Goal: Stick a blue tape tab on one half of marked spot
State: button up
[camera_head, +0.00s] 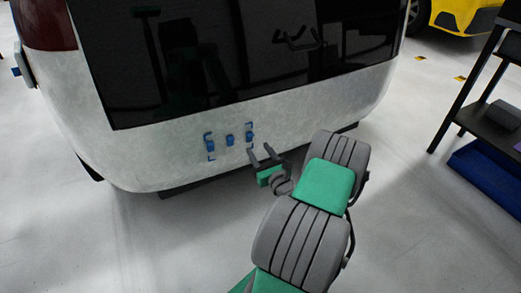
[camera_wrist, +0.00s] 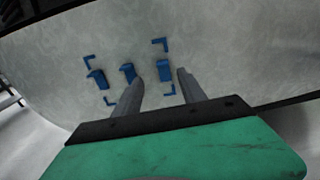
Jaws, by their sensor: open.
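Blue corner marks frame the marked spot on the pale rear panel of the vehicle (camera_head: 300,100); the upper right mark (camera_wrist: 160,43) and upper left mark (camera_wrist: 89,60) show in the wrist view. Three blue tape tabs are on the panel within the marks: a left tab (camera_wrist: 97,80), a middle tab (camera_wrist: 128,71) and a right tab (camera_wrist: 165,70). The middle tab also shows in the head view (camera_head: 230,140). My gripper (camera_head: 260,154) is open and empty, lower right of the tabs. In the wrist view its fingertips (camera_wrist: 160,77) straddle the right tab in the picture; the exact gap to the panel is unclear.
A dark window fills the panel above the spot. A black shelf (camera_head: 485,95) with a blue bin (camera_head: 488,180) below stands at the right. A yellow car (camera_head: 455,15) is behind. The grey floor around is mostly clear.

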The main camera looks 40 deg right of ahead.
aim_at(250, 139)
jog(key=p+x, duration=0.1)
jog(key=x, duration=0.6)
jog(key=shift+w+d, duration=0.25)
jog(key=shift+d, duration=0.1)
grip_shut()
jog(key=c, duration=0.7)
grip_release()
grip_shut()
jog(key=shift+s+a, duration=0.25)
jog(key=shift+s, duration=0.45)
